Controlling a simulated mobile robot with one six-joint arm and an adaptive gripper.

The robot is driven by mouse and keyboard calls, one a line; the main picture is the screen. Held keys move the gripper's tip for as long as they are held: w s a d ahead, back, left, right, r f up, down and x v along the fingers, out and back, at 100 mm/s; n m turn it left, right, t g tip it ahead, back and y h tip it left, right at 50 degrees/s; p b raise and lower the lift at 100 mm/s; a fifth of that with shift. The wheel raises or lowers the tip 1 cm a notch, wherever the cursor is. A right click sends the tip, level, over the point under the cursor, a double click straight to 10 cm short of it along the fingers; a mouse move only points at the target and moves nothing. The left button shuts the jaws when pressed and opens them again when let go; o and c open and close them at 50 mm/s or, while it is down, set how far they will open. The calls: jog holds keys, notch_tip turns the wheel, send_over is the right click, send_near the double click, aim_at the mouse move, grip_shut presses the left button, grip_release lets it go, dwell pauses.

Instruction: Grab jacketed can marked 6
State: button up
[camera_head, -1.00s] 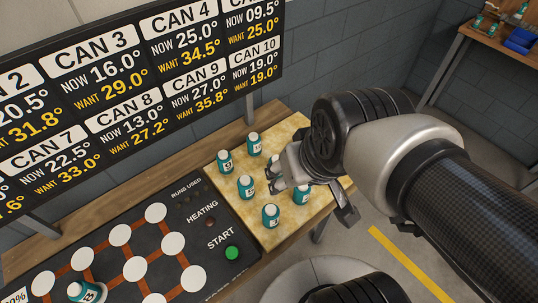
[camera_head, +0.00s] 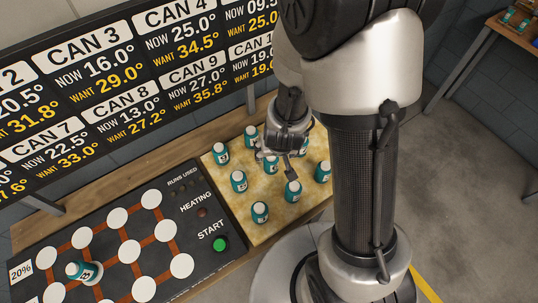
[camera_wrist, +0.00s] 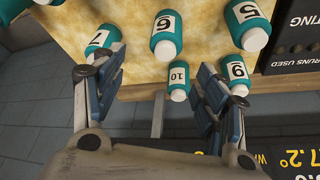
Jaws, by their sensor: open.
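The jacketed can marked 6 (camera_wrist: 165,40) is teal with a white cap and a white number label. In the wrist view it is at top centre, just beyond the fingertips and between their lines. My gripper (camera_wrist: 161,60) is open and empty, fingers spread. In the head view my gripper (camera_head: 276,154) hangs over the far part of the tan board, among the cans. There its fingers partly cover the cans behind them, and the label of the can below it cannot be read.
In the wrist view, cans marked 10 (camera_wrist: 179,78), 9 (camera_wrist: 237,72), 7 (camera_wrist: 103,38) and 5 (camera_wrist: 247,25) stand close around. The tan board (camera_head: 285,224) lies beside the black heating panel (camera_head: 205,262), which carries one can (camera_head: 84,271). The temperature sign (camera_head: 150,85) stands behind.

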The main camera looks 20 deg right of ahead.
aim_at(271, 158)
jog(key=b+x, duration=0.2)
jog(key=x, duration=0.6)
jog(key=shift+w+f+b, duration=0.1)
jog(key=shift+f+b, duration=0.2)
jog(key=shift+b, duration=0.1)
jog(key=x, duration=0.2)
jog(key=a+b+x, duration=0.1)
jog(key=x, duration=0.1)
jog(key=shift+f+b, duration=0.15)
jog(key=shift+b, duration=0.15)
jog(key=shift+w+d+f, duration=0.1)
jog(key=shift+w+f, duration=0.1)
jog(key=shift+f, duration=0.2)
jog(key=shift+c, duration=0.3)
jog(key=c, duration=1.2)
